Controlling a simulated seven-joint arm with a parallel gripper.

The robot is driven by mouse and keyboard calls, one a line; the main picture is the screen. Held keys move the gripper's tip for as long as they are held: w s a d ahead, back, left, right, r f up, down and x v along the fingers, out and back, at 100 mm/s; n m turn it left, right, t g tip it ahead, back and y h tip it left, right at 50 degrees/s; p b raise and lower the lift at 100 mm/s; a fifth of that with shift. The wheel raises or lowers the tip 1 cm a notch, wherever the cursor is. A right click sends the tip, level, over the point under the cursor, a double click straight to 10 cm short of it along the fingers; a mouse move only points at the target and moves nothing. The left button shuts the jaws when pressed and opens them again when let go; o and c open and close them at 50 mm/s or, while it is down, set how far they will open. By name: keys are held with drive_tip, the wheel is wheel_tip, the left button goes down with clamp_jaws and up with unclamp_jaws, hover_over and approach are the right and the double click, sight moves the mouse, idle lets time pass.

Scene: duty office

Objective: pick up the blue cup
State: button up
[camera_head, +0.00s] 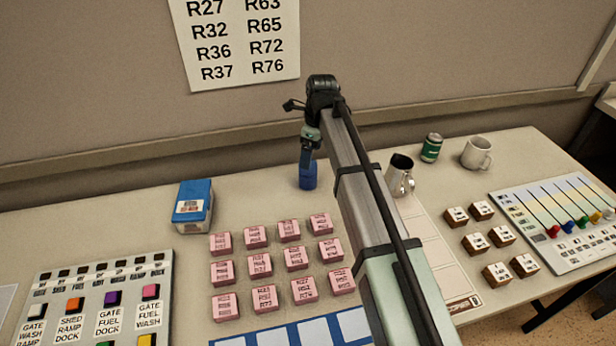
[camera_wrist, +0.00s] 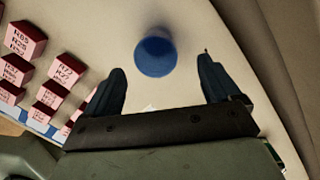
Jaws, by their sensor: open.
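The blue cup (camera_head: 308,177) stands on the table near the back, towards the wall. In the wrist view the blue cup (camera_wrist: 155,54) shows just beyond the fingertips, between the lines of the two fingers and nearer the left one. My gripper (camera_head: 307,158) is above the cup in the head view and hides part of its top. In the wrist view my gripper (camera_wrist: 162,75) is open, with nothing between its fingers.
Several pink labelled blocks (camera_head: 262,265) stand in rows in front of the cup. A blue-lidded box (camera_head: 193,204) is to the left. A metal pitcher (camera_head: 400,177), a green can (camera_head: 431,148) and a white mug (camera_head: 477,153) stand to the right. The wall is close behind.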

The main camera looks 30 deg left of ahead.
sight(308, 175)
drive_tip(key=shift+s+a+f, duration=0.1)
drive_tip(key=shift+a+f, duration=0.05)
drive_tip(key=shift+f, duration=1.2)
drive_tip(key=shift+s+a+f, duration=0.15)
drive_tip(key=shift+a+f, duration=0.05)
drive_tip(key=shift+f, duration=1.1)
drive_tip(key=shift+s+a+f, duration=0.1)
drive_tip(key=shift+a+f, duration=0.05)
drive_tip(key=shift+f, duration=1.2)
drive_tip(key=shift+c, duration=0.4)
drive_tip(key=c, duration=1)
drive_tip(key=shift+r, duration=0.15)
